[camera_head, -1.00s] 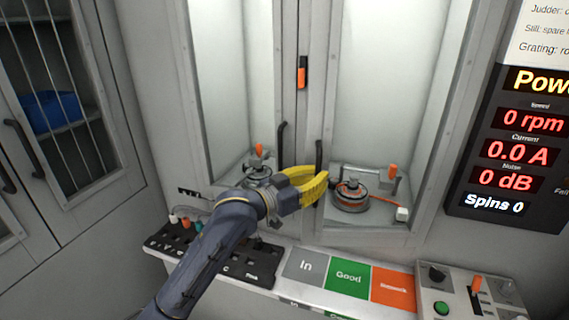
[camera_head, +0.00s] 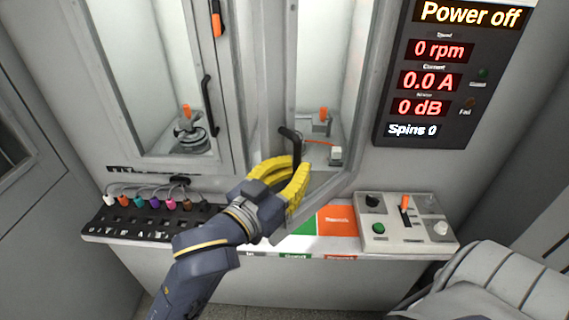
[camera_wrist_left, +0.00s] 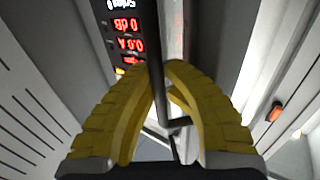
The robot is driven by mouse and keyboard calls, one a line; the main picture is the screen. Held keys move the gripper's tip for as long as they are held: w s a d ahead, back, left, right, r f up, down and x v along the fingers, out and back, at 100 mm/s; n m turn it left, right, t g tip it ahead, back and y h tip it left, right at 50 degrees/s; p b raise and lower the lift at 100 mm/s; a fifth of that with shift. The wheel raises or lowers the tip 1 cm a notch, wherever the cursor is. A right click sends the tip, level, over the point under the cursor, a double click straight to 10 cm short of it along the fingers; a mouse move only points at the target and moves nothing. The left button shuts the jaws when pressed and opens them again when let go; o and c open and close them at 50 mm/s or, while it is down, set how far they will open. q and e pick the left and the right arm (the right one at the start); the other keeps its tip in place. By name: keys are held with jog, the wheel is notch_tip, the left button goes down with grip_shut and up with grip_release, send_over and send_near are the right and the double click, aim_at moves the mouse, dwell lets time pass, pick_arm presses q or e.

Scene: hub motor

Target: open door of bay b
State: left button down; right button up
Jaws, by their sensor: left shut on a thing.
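My left gripper (camera_head: 297,168) is shut on the black bar handle (camera_head: 292,138) of the right-hand glazed bay door (camera_head: 278,70). That door stands partly swung out from the cabinet, its lower corner over the shelf. No bay letter is readable on it. In the left wrist view, the yellow fingers (camera_wrist_left: 160,85) close around the dark handle (camera_wrist_left: 180,122). Inside the right bay an orange-topped clamp (camera_head: 322,122) shows; the motor there is hidden behind my gripper and the door. The left bay door (camera_head: 228,85) is shut. My right gripper is not in view.
A black rack with coloured plugs (camera_head: 148,215) lies left on the shelf. A control box (camera_head: 405,222) sits right, beside the orange tray square (camera_head: 338,220). The display panel (camera_head: 440,85) reads "Power off". A grey ribbed shape (camera_head: 500,285) fills the lower right.

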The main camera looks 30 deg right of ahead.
pick_arm(q)
jog(key=shift+s, duration=0.1)
jog(key=c, duration=1.4)
grip_release()
jog(key=shift+a, duration=0.2)
jog(key=v, duration=0.7)
jog(key=shift+a, duration=0.15)
